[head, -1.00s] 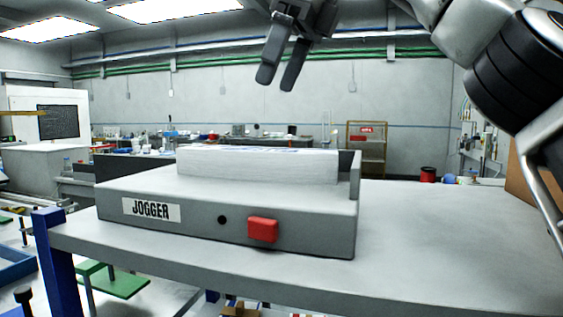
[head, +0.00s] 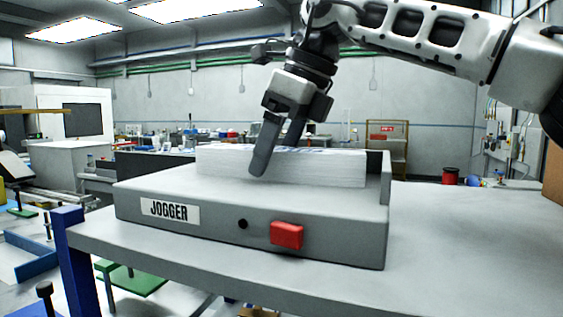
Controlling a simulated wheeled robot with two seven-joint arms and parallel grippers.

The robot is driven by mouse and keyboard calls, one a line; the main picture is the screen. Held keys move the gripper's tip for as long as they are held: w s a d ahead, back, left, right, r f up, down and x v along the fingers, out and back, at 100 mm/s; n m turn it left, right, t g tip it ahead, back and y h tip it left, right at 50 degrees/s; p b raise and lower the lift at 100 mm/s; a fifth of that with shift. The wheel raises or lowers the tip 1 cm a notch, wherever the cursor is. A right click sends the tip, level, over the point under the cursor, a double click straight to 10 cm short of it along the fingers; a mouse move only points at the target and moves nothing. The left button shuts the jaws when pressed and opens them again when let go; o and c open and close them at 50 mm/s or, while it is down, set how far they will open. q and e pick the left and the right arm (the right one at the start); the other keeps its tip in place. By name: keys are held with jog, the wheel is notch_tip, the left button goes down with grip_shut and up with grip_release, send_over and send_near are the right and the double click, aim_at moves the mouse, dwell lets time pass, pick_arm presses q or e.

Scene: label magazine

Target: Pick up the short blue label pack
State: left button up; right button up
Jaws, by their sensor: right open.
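A white label pack (head: 330,169) with blue print on its top edge lies in the grey jogger tray (head: 335,215) on the table. My right gripper (head: 273,160) comes down from above with its two dark fingers pointing down. The fingers are open, and the near one hangs in front of the pack's front face. The far finger partly hides behind the near one, at the pack's top edge. I cannot tell whether either finger touches the pack. My left gripper is not in view.
The jogger has a red button (head: 286,235) and a black hole on its front. Its raised walls stand behind and to the right of the pack. The grey table (head: 450,225) is clear to the right, with a brown box (head: 553,174) at its far right edge.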

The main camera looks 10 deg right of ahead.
jog(key=c, duration=1.3)
jog(key=shift+c, duration=0.3)
jog(key=shift+r, duration=0.15)
